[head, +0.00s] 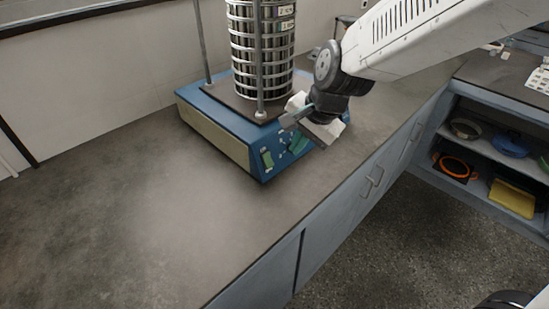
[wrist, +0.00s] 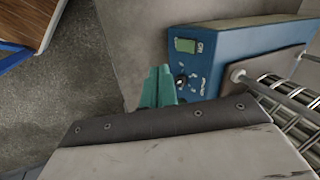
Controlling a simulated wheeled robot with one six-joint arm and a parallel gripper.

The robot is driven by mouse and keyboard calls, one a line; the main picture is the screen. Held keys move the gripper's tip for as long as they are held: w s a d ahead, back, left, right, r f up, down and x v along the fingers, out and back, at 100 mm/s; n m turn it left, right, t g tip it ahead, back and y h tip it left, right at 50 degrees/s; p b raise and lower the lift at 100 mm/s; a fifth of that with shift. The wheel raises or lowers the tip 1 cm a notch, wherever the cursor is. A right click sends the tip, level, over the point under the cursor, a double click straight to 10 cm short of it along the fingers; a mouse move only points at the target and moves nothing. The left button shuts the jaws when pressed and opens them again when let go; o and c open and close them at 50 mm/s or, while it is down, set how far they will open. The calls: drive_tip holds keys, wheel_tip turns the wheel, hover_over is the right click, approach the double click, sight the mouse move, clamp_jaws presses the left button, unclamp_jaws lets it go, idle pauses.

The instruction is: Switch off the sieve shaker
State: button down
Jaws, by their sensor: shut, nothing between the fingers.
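The sieve shaker has a blue base (head: 222,128) with a tall stack of metal sieves (head: 262,52) clamped on top between rods. A green rocker switch (head: 267,159) sits on its front panel. In the wrist view the green switch (wrist: 186,46) has "ON" lettering beside it, and a small dark knob (wrist: 181,82) sits lower on the panel. My gripper (head: 297,144) is in front of the panel, to the right of the switch. In the wrist view its teal fingers (wrist: 158,85) are together and empty, near the knob and apart from the switch. Part of the panel is hidden behind my gripper.
The grey countertop (head: 110,215) is clear to the left and in front of the shaker. Its front edge and the cabinet doors (head: 350,205) run below. An open shelf (head: 475,150) at right holds several pans and a yellow item (head: 511,198).

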drive_tip(key=shift+w+a+r+m+t, duration=0.1)
drive_tip(key=shift+w+r+m+t, duration=0.4)
drive_tip(key=shift+w+m, duration=0.35)
approach(270, 164)
drive_tip(key=x, duration=0.5)
drive_tip(key=shift+s+d+f, duration=0.15)
drive_tip(key=shift+s+d, duration=0.05)
drive_tip(key=shift+d, duration=0.05)
drive_tip(key=shift+w+a+f, duration=0.4)
